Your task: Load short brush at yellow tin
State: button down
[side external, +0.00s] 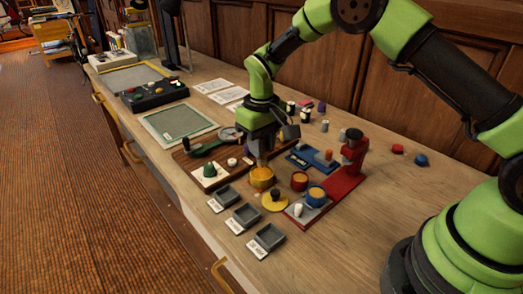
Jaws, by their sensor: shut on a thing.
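The yellow tin (261,182) stands open on the bench, with orange-yellow showing at its top. My gripper (263,158) points straight down directly above it, its fingertips close to the tin's mouth. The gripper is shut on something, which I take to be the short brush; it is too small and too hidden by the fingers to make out. I cannot tell whether its tip touches the paint.
A yellow disc (275,204) with a dark knob and several dark trays (245,216) lie in front. A brown board (196,161) is left. The bench's right front is clear.

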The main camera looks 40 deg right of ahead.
jog(key=shift+r, duration=2.05)
